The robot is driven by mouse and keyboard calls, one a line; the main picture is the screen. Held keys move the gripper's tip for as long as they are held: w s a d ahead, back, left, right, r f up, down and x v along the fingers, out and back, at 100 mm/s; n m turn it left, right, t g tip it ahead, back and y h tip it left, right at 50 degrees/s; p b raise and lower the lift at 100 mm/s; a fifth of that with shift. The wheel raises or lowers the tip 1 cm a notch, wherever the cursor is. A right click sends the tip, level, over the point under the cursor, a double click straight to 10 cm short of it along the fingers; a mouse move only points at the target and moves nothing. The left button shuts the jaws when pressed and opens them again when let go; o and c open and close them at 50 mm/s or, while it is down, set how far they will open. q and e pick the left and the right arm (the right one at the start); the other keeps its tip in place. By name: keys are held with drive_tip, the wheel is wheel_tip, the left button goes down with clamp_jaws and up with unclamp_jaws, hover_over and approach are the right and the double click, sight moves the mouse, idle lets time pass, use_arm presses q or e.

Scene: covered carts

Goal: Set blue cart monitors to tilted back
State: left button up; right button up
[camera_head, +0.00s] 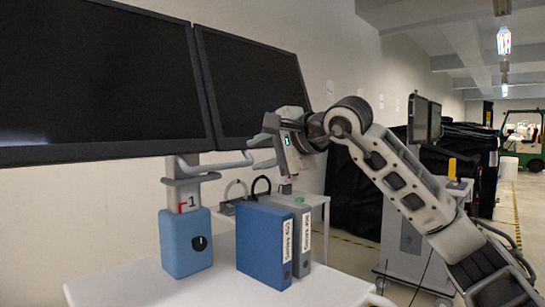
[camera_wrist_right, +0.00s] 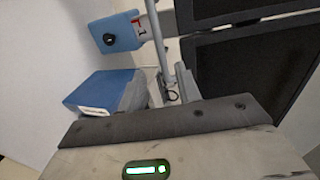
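Two dark monitors stand side by side on a cart with a blue box (camera_head: 185,243) at the foot of their post: the left monitor (camera_head: 95,75) and the right monitor (camera_head: 250,85). I cannot tell their exact tilt. A grey bar handle (camera_head: 215,165) runs beneath them. My right gripper (camera_head: 270,132) is at the lower edge of the right monitor, close to the handle; contact and finger opening are unclear. The right wrist view shows a monitor (camera_wrist_right: 255,62), the blue box (camera_wrist_right: 115,33) and the grey bar (camera_wrist_right: 157,40) beyond the gripper body. My left gripper is out of view.
A blue binder (camera_head: 262,243) and a grey binder (camera_head: 303,235) stand on the white cart top (camera_head: 215,288), below my right gripper. Another cart (camera_head: 408,240) with a monitor (camera_head: 424,120) stands behind my right arm, near black-covered stacks (camera_head: 350,190). A wall is behind the monitors.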

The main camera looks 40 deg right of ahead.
drive_tip(key=shift+v, duration=1.65)
